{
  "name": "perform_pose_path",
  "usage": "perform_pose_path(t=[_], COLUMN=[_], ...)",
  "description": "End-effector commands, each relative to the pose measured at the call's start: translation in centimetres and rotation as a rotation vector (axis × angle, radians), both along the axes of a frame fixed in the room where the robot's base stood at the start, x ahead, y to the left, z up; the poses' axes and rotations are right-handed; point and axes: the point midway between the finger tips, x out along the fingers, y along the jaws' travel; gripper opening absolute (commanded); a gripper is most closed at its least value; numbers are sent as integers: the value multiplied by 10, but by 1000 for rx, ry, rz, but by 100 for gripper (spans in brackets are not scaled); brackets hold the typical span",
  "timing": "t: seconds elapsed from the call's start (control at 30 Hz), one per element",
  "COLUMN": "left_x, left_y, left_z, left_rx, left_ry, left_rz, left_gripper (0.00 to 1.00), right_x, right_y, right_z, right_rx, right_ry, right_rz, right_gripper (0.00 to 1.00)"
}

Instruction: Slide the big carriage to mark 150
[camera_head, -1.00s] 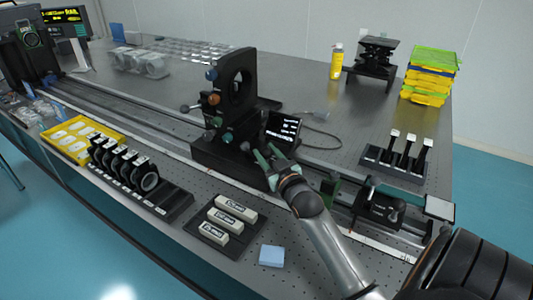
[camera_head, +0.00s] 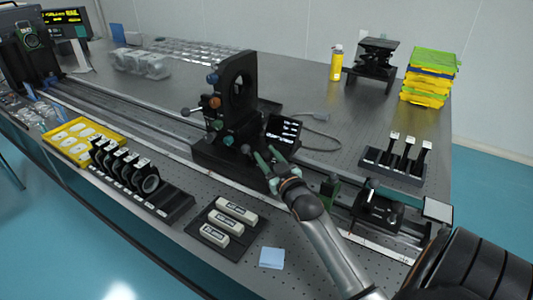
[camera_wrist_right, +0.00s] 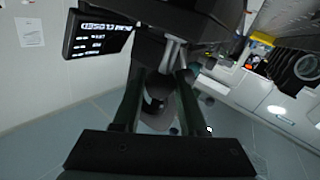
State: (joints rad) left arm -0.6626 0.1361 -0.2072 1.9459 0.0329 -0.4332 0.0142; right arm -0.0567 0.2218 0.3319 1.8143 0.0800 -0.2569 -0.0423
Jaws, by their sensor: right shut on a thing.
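The big carriage (camera_head: 232,160) is a black block on the long rail, with an upright ring plate, coloured knobs and a small lit screen (camera_head: 284,129). My right gripper (camera_head: 266,158) is at the carriage's near right side, below the screen. In the right wrist view its two fingers (camera_wrist_right: 158,105) reach up under the dark carriage body, on either side of a grey post-like part. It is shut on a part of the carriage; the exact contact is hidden. A pale scale strip (camera_head: 178,150) runs along the rail's near side; its numbers are too small to read. My left gripper is out of view.
A smaller black carriage (camera_head: 380,206) sits on the rail to the right. In front stand a rack of round lens mounts (camera_head: 130,170), a tray of white blocks (camera_head: 228,222) and a blue pad (camera_head: 272,257). The rail (camera_head: 110,103) left of the big carriage looks clear.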

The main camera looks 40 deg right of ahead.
Motion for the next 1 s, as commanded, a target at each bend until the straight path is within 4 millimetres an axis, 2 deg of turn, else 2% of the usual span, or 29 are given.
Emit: perform_pose_path(t=[0.3, 0.33, 0.57, 0.87, 1.0], left_x=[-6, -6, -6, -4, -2], left_y=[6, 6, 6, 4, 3], left_z=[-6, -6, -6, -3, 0], left_rx=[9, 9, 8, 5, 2], left_ry=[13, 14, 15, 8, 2], left_rz=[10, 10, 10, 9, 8], left_gripper=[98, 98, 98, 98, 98], right_x=[-1, -1, -1, -2, -14], right_y=[0, 0, 0, 0, 4], right_z=[-1, -1, -1, -1, -1], right_rx=[2, 2, 1, 1, 2], right_ry=[3, 3, 2, 2, 3], right_rz=[-1, -1, 0, 0, -1], right_gripper=[0, 45, 71, 71, 71])
